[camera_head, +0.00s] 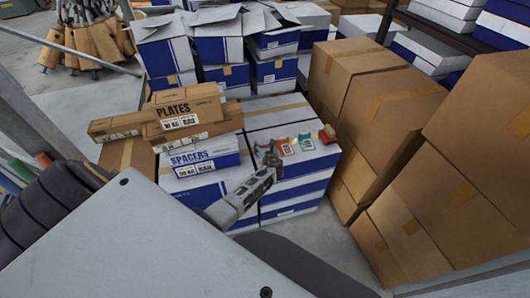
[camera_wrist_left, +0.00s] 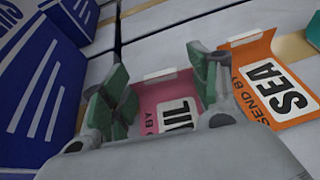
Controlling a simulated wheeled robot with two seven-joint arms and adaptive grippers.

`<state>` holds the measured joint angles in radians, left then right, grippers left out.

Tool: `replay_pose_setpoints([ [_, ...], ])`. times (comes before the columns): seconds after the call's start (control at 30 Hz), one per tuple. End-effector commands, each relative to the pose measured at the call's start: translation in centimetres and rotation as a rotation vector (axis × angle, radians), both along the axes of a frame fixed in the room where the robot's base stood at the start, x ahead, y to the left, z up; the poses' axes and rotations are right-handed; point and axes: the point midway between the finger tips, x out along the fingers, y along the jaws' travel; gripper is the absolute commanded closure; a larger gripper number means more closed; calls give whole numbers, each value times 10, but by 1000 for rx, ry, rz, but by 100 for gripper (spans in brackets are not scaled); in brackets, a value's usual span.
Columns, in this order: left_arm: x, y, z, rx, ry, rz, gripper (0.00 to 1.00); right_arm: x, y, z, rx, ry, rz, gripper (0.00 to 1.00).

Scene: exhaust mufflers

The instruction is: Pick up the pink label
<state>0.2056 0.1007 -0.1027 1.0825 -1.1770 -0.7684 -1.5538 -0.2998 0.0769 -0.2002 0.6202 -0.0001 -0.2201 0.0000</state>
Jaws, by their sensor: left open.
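The pink label (camera_wrist_left: 160,94) lies in the left wrist view between the fingers of my left gripper (camera_wrist_left: 158,82), with part of its black-and-white print hidden by the gripper body. The fingers have green pads and stand open on either side of it; I cannot tell whether they touch it. In the head view my left gripper (camera_head: 267,155) is over the top of a white and blue box (camera_head: 297,169), and it hides the pink label there. My right gripper is not in view.
An orange label (camera_head: 286,147) marked SEA, a teal label (camera_head: 306,142) and a red object (camera_head: 328,133) lie to the right on the box. A SPACERS box (camera_head: 205,157) and PLATES cartons (camera_head: 185,112) stand left. Brown cartons (camera_head: 385,105) are stacked right.

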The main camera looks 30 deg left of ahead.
Motion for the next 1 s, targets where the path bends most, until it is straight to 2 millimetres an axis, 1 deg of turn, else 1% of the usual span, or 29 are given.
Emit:
replay_pose_setpoints([
  [0.3, 0, 0, 0, 0, 0, 0, 39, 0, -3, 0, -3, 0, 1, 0],
  [0.57, 0, 0, 0, 0, 0, 0, 72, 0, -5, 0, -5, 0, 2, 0],
  [1.0, 0, 0, 1, 0, 0, 0, 73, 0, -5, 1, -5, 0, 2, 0],
])
